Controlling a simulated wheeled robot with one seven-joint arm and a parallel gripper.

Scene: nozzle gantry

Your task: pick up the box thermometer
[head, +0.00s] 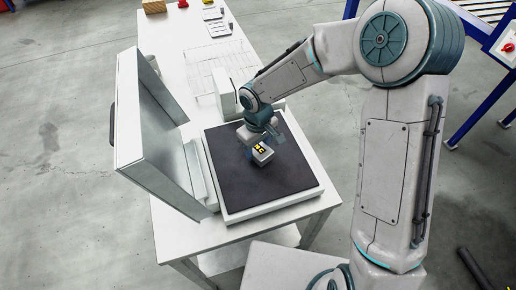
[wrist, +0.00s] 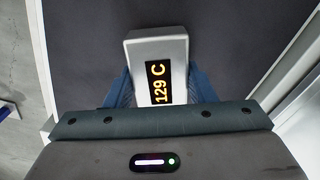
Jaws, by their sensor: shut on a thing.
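The box thermometer (head: 263,154) is a small light grey box with a black display. In the wrist view the box thermometer (wrist: 143,47) shows "129 C" in orange digits. My gripper (head: 262,145) is over the dark plate, shut on the box thermometer. In the wrist view my gripper's blue fingers (wrist: 158,88) press on both sides of the box. The box is over the dark square plate (head: 235,190); I cannot tell whether its underside touches the plate.
The dark plate sits in a white frame on a white table (head: 168,235). A raised white lid (head: 145,130) stands along the plate's left side. A wire rack (head: 215,60) and a small white box (head: 224,88) are behind it. A blue-framed conveyor (head: 490,45) is at right.

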